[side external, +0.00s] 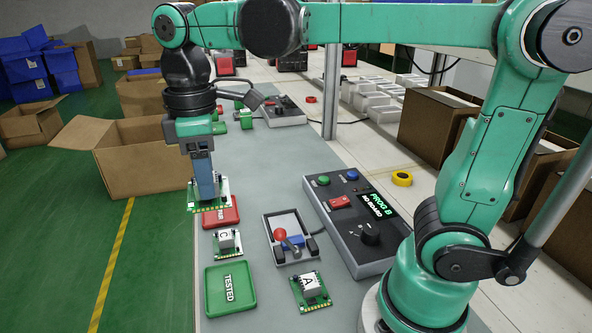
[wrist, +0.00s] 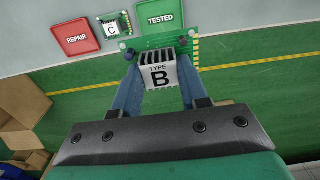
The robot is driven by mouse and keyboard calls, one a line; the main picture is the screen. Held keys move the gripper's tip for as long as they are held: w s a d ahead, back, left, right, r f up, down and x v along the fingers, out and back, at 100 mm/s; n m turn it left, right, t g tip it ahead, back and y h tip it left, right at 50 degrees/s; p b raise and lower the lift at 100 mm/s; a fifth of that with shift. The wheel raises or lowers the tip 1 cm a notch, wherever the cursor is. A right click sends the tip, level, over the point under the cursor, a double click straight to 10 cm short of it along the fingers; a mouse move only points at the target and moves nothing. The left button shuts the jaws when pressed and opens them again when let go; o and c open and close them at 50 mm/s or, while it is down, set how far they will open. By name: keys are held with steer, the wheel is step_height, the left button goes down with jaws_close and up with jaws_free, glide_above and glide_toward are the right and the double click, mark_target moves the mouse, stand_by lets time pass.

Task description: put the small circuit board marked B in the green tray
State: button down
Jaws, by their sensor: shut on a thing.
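My gripper (wrist: 160,85) is shut on the circuit board marked B (wrist: 159,76), its blue fingers on either side of the white block labelled "TYPE B". In the side external view the gripper (side external: 206,185) points down and holds the green board (side external: 195,205) above the table's left edge, close to the red tray. The green tray (side external: 230,289), marked TESTED, lies nearer the camera on the table and looks empty. In the wrist view the green tray (wrist: 160,22) is partly hidden behind the held board.
The red REPAIR tray (side external: 222,213) and board C (side external: 228,241) lie in line with the green tray. Board A (side external: 311,290) lies to its right. A fixture with a red-knobbed lever (side external: 290,238) and a control box reading "PROG B NO BOARD" (side external: 350,222) stand further right.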

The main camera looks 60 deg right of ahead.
mark_target(229, 287)
step_height(229, 287, down, 19)
steer(key=shift+r, duration=0.1)
stand_by(0.5)
steer(key=shift+c, duration=2.3)
jaws_free()
step_height(229, 287, up, 12)
steer(key=s+d+m+t, duration=0.2)
steer(key=d+m+t, duration=0.3)
steer(key=m+t, duration=0.2)
steer(key=shift+s+d+m, duration=0.2)
steer(key=shift+d+m, duration=0.1)
steer(key=shift+m, duration=0.7)
steer(key=shift+r, duration=0.1)
